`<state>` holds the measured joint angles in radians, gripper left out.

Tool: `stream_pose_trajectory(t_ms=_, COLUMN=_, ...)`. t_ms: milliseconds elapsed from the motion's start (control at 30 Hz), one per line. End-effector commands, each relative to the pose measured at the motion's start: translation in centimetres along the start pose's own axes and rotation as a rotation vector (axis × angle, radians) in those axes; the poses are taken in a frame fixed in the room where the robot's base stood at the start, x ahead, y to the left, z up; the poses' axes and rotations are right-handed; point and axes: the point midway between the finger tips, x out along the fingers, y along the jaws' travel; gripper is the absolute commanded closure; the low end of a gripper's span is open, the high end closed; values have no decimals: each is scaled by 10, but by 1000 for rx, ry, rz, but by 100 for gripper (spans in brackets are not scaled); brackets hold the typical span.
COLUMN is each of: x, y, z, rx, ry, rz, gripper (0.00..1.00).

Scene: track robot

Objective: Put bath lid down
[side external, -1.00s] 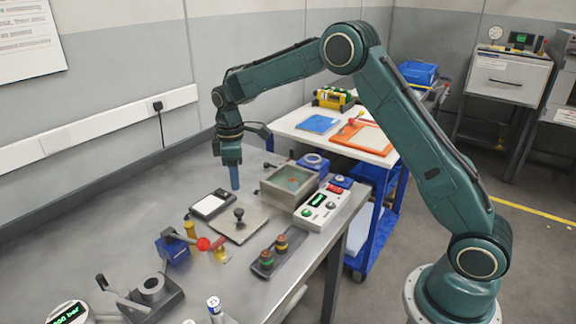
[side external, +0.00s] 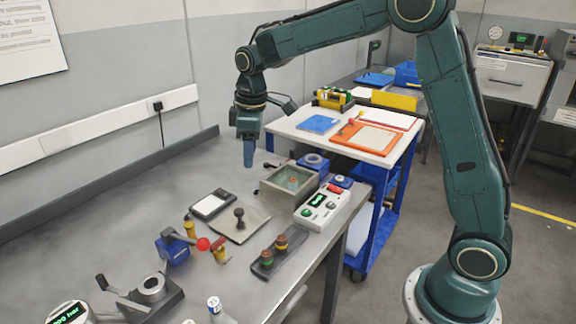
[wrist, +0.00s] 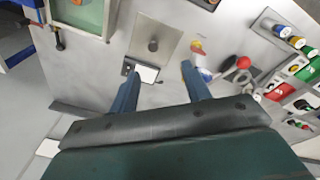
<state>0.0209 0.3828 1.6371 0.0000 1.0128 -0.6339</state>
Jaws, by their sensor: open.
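The bath lid (side external: 251,222), a flat grey plate with a dark knob, lies on the metal bench in front of the bath. It also shows in the wrist view (wrist: 143,33), near the top middle. The bath (side external: 291,196), an open metal box with greenish liquid and a small reddish thing inside, stands behind the lid; in the wrist view its corner (wrist: 85,15) is at top left. My gripper (side external: 248,165) is in the air above the bench, behind and left of the bath. In the wrist view its fingers (wrist: 160,85) are spread apart and empty, clear of the lid.
A small scale-like pad (side external: 211,205) lies left of the lid. A control box (side external: 322,208) stands right of the bath. A blue clamp with a red-balled lever (side external: 175,248) and a dark rack (side external: 270,262) are in front. The bench's left back is clear.

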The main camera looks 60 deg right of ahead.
Motion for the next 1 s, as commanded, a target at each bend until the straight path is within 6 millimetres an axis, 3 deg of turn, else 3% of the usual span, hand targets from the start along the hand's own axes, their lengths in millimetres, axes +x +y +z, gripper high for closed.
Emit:
stream_pose_trajectory(t_ms=200, x=-47, y=-27, z=34, rx=99, ry=57, rz=37, gripper=52)
stream_pose_trajectory(t_ms=500, x=-89, y=-67, z=86, rx=236, ry=134, rz=74, gripper=52)
stream_pose_trajectory(t_ms=733, x=-107, y=-99, z=129, rx=339, ry=197, rz=94, gripper=52)
stream_pose_trajectory(t_ms=1000, x=-112, y=-136, z=179, rx=460, ry=275, rz=110, gripper=52)
